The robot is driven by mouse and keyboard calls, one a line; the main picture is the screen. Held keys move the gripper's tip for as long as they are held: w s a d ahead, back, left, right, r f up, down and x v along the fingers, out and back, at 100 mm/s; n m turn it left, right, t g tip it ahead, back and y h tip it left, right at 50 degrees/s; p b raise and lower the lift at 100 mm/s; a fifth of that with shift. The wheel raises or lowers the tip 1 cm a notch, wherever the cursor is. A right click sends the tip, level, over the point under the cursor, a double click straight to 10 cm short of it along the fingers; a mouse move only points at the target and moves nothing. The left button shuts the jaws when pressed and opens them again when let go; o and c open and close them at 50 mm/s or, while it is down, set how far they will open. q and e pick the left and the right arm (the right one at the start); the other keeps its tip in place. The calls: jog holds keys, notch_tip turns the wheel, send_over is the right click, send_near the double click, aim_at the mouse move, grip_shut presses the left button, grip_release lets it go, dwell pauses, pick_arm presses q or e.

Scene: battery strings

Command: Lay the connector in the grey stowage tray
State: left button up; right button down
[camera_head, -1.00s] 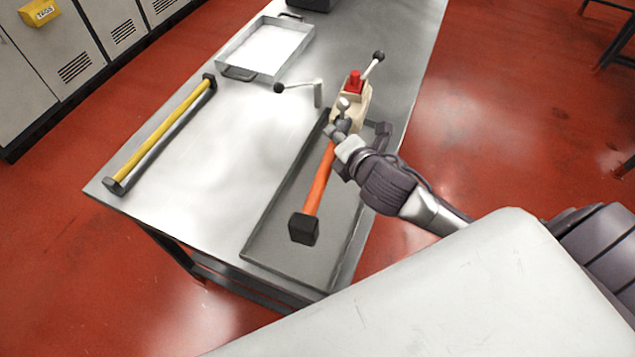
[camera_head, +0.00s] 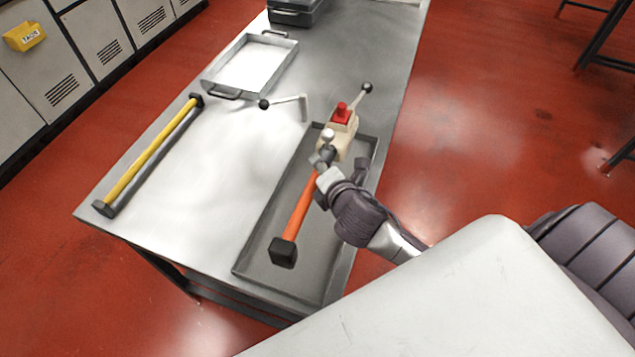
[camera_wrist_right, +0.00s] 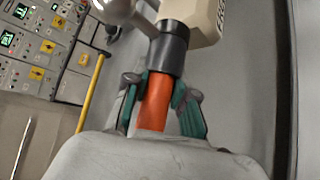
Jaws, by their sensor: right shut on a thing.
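The connector has a cream body (camera_head: 337,140) with a red block on top, a black-knobbed lever, an orange cable (camera_head: 302,205) and a black end block (camera_head: 283,253). My right gripper (camera_head: 322,172) is shut on the orange part just behind the dark collar, with a finger on each side in the wrist view (camera_wrist_right: 158,100). The long grey stowage tray (camera_head: 255,262) lies on the table's right side. The connector appears over the tray, along its length, with its lever reaching past the far rim. I cannot tell whether it touches the tray floor. My left gripper is out of view.
A steel tray (camera_head: 210,82) with a white inside stands at the table's far left. A bent rod with a black knob (camera_head: 264,104) lies near it. A yellow bar (camera_head: 150,160) with black ends runs along the left edge. A dark case (camera_head: 295,12) stands at the back.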

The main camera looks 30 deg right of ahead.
jog(key=shift+s+a+f, duration=0.2)
jog(key=shift+s+a, duration=0.05)
jog(key=shift+a, duration=0.3)
notch_tip(320, 180, down, 4)
jog(key=shift+f, duration=0.1)
jog(key=c, duration=1.4)
grip_release()
jog(key=shift+f, duration=0.2)
jog(key=o, duration=0.4)
jog(key=shift+s, duration=0.1)
jog(key=shift+o, duration=0.2)
jog(key=shift+r, duration=0.1)
jog(key=b+v, duration=0.1)
jog(key=v, duration=1.1)
jog(key=shift+a, duration=0.1)
